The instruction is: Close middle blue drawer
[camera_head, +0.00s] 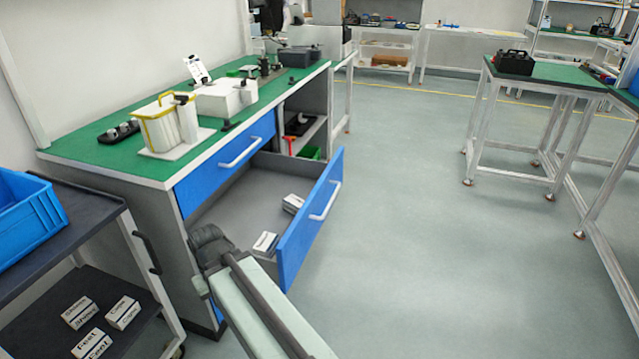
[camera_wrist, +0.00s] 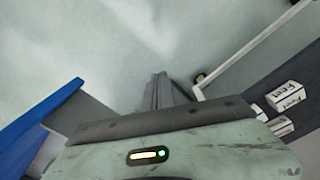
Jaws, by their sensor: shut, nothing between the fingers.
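The middle blue drawer (camera_head: 310,222) of the green-topped workbench is pulled far out, with a white bar handle (camera_head: 325,201) on its front. Two small white boxes (camera_head: 265,243) (camera_head: 293,203) lie inside it. A blue panel, apparently this drawer's front (camera_wrist: 38,112), shows at the left of the wrist view. My gripper (camera_wrist: 160,88) is shut and empty, over the floor and to the right of that panel, apart from it.
The upper blue drawer (camera_head: 225,162) is shut. A dark cart (camera_head: 80,235) with a blue crate (camera_head: 25,218) stands close at the left; white boxes (camera_head: 80,313) lie on its lower shelf. The floor (camera_head: 410,220) right of the drawer is clear. Another green table (camera_head: 550,72) stands at right.

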